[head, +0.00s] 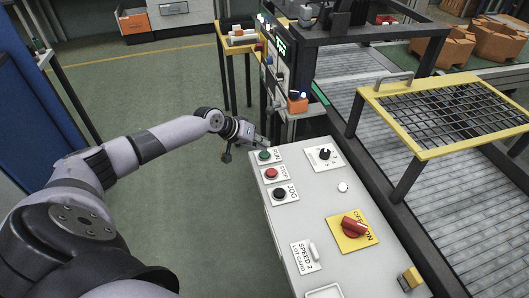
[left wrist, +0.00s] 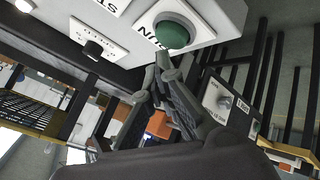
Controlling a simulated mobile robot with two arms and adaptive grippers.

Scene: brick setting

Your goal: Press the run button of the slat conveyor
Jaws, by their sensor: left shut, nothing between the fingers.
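The green run button (head: 264,155) is at the far left corner of the grey control box (head: 300,215), on a white plate marked RUN. It also shows large in the left wrist view (left wrist: 172,30). My left gripper (head: 258,142) is at the box's far left corner, just beyond the button. In the left wrist view its fingers (left wrist: 163,62) are shut and empty, with their tips close to the button; I cannot tell whether they touch it. The slat conveyor (head: 440,215) lies to the right of the box. My right gripper is not in view.
A red stop button (head: 271,174) and a black jog button (head: 279,194) sit close to the green one. A black knob (head: 324,154) and a red rotary switch (head: 354,227) are farther right. A yellow mesh guard (head: 435,100) stands over the conveyor. Open floor lies left of the box.

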